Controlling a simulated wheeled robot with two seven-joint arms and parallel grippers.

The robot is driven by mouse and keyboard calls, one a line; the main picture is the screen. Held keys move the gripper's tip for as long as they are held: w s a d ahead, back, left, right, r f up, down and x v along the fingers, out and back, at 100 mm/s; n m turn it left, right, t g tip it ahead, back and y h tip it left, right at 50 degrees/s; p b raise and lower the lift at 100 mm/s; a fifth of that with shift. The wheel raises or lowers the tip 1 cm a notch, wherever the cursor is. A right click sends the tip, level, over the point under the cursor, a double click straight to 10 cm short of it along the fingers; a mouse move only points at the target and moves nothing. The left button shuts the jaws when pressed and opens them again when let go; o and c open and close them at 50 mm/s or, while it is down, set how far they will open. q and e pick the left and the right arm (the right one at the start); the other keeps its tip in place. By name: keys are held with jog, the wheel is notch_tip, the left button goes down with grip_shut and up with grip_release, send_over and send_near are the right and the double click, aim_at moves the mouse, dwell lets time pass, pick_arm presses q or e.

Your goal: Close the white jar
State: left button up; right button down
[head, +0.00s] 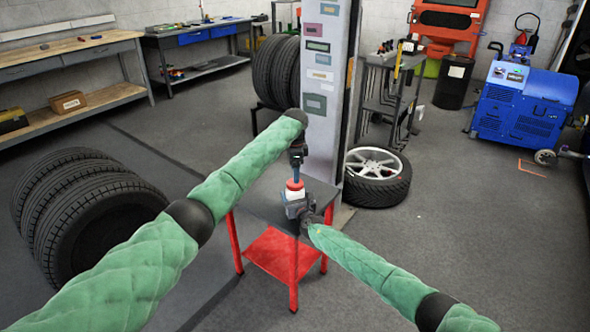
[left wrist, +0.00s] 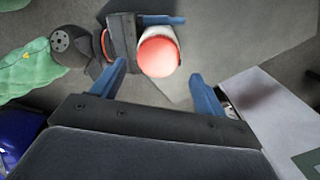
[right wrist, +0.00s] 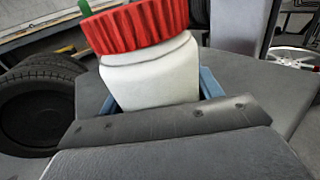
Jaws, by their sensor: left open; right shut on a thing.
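The white jar (head: 295,194) is upright above a small table, held between the fingers of my right gripper (head: 297,208). In the right wrist view, the jar's white body (right wrist: 150,82) shows between the blue fingers. A ribbed red lid (right wrist: 140,25) sits on its mouth; I cannot tell how tightly it is screwed on. The red lid also shows from above in the left wrist view (left wrist: 158,57). My left gripper (head: 296,172) is just above the lid, pointing down. Its blue fingers (left wrist: 160,87) are apart, with nothing between them.
The small table (head: 262,205) has a grey top and red legs and shelf. A grey-white post (head: 325,130) stands just behind it. Stacked tyres (head: 85,205) lie at left, and a wheel (head: 376,177) lies at right.

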aim_at(295, 196)
pick_arm(q)
jog(key=shift+t+y, duration=0.3)
jog(key=r, duration=0.1)
jog(key=w+a+r, duration=0.1)
jog(key=a+r, duration=0.1)
jog(key=shift+w+r, duration=0.25)
jog(key=shift+w, duration=0.05)
jog(key=shift+r, duration=0.15)
jog(key=n, duration=0.3)
jog(key=shift+s+d, duration=0.15)
jog(key=shift+s, duration=0.1)
jog(key=n, duration=0.3)
jog(key=s+d+n, duration=0.1)
jog(key=n, duration=0.1)
jog(key=shift+f, duration=0.35)
jog(key=n, duration=0.2)
jog(key=shift+s+d+n, duration=0.15)
jog(key=shift+d+n, duration=0.15)
jog(key=n, duration=0.3)
jog(key=shift+n, duration=0.3)
jog(key=shift+f, duration=0.1)
jog(key=shift+f, duration=3.9)
